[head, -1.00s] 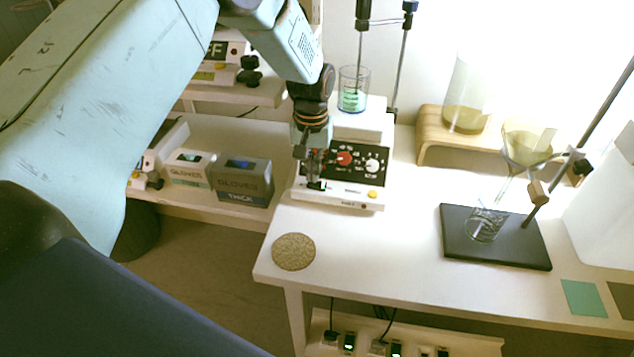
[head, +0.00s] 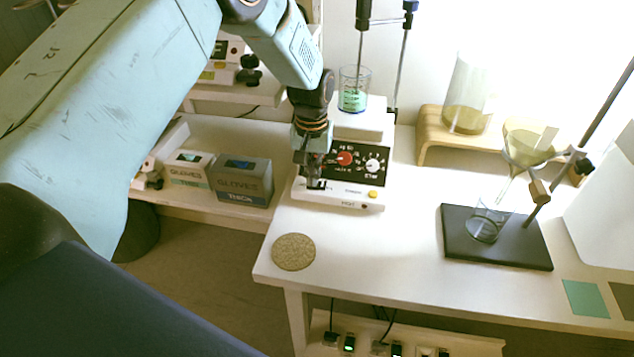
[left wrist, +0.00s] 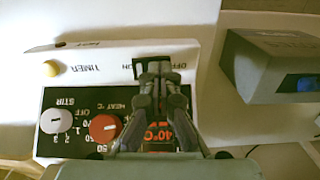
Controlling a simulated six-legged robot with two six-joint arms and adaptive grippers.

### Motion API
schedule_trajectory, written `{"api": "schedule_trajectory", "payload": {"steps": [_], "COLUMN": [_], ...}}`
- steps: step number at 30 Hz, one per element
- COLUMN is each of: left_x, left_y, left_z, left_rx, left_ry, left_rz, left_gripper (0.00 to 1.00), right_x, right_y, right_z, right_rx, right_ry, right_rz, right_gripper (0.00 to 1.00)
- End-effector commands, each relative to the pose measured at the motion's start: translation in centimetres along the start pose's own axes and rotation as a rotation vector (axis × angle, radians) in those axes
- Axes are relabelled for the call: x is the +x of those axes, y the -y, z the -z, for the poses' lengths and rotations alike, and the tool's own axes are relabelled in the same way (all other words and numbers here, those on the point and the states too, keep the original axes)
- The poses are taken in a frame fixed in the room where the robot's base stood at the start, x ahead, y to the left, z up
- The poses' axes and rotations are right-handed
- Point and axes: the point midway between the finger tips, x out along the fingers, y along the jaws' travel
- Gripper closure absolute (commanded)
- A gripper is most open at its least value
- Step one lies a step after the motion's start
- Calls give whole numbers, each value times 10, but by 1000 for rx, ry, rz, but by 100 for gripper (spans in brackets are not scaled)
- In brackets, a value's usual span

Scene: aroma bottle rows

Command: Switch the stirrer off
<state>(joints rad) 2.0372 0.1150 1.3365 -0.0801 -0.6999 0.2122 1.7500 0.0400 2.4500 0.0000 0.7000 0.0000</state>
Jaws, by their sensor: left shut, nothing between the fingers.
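The stirrer (head: 345,200) is a white unit with a black control panel, standing on the white bench. A beaker of green liquid (head: 353,95) sits on its top. The panel has a red heat knob (head: 344,158) and a white stir knob (head: 374,165); in the left wrist view the stir knob (left wrist: 56,121) shows beside the red knob (left wrist: 104,127). My left gripper (head: 316,182) is shut and empty at the front left of the panel. In the left wrist view its fingertips (left wrist: 160,74) are over or at a black-framed switch (left wrist: 140,66) marked OFF, which they partly hide. I cannot tell whether they touch it.
Two glove boxes (head: 243,182) stand on a lower shelf to the left. A round cork mat (head: 293,252) lies at the bench's front left corner. A black stand base (head: 510,250) with a funnel above it stands to the right. The bench between is clear.

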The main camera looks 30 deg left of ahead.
Motion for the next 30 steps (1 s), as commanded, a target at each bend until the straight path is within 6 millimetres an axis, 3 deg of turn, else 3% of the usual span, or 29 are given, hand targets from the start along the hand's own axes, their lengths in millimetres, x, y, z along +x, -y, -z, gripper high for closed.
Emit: {"api": "schedule_trajectory", "payload": {"steps": [5,30], "left_x": [-4,-63], "left_y": [0,0], "left_z": [0,0], "left_rx": [0,0], "left_ry": [0,-1], "left_rz": [0,0], "left_gripper": [100,100], "right_x": [-4,-58], "right_y": [0,0], "right_z": [0,0], "right_rx": [0,0], "right_ry": [0,0], "right_rz": [0,0], "right_gripper": [60,60]}}
